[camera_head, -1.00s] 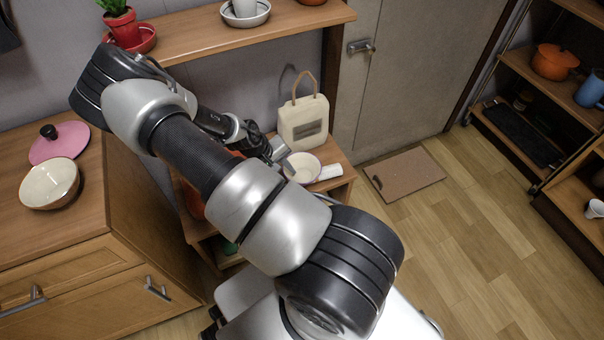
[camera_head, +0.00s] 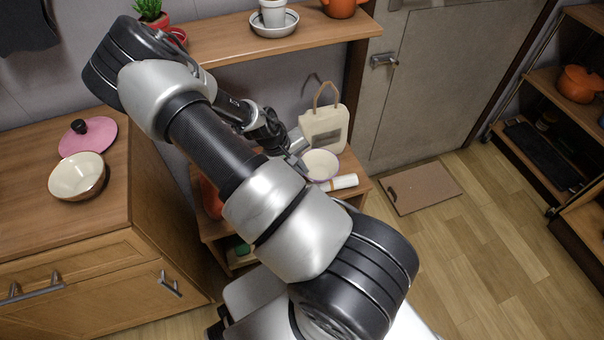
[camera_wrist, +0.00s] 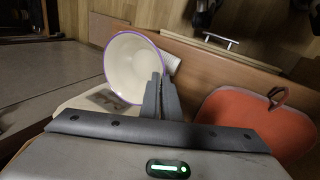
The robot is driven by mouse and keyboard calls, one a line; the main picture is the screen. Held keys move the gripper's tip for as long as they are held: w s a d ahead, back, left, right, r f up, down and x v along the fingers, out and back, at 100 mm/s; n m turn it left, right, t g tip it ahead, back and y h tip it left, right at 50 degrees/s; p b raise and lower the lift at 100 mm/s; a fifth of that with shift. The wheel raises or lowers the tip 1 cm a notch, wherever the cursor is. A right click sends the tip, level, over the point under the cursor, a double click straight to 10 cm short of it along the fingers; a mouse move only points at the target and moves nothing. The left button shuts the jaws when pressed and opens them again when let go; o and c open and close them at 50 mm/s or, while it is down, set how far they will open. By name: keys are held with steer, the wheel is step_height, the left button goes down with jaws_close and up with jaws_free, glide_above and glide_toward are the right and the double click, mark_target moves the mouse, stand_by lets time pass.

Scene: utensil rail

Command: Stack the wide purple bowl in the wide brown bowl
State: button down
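The wide purple bowl (camera_head: 321,165), cream inside with a purple rim, is at the small side table in the head view. In the wrist view the bowl (camera_wrist: 130,65) has its open side facing the camera. My gripper (camera_wrist: 160,90) has its fingers close together at the bowl's near right rim, one inside and one outside, and appears shut on the wall. In the head view my gripper (camera_head: 298,164) is at the bowl's left edge. The wide brown bowl (camera_head: 78,177), cream inside and brown outside, stands upright and empty on the wooden cabinet at left.
A pink lid (camera_head: 90,138) with a dark knob lies behind the brown bowl. A cream bag (camera_head: 324,128) and a white cylinder (camera_head: 343,182) are close to the purple bowl. A red-orange item (camera_wrist: 250,115) lies beside my gripper. A shelf (camera_head: 220,45) runs above.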

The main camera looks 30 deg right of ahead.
steer(key=w+a+r+n+t+y+p, duration=0.3)
steer(key=a+r+n+p, duration=0.4)
steer(key=a+r+n, duration=1.05)
steer(key=w+a+r+n+t+y+p, duration=0.1)
steer(key=w+a+r+n+y+p, duration=0.6)
steer(key=a+r, duration=1.8)
steer(key=n+h+b, duration=0.2)
steer(key=n+b, duration=0.1)
steer(key=n, duration=0.1)
glide_above(98, 179)
step_height(98, 179, down, 14)
steer(key=shift+r, duration=0.1)
steer(key=shift+f+b, duration=0.3)
steer(key=shift+f, duration=0.35)
steer(key=c, duration=2)
jaws_free()
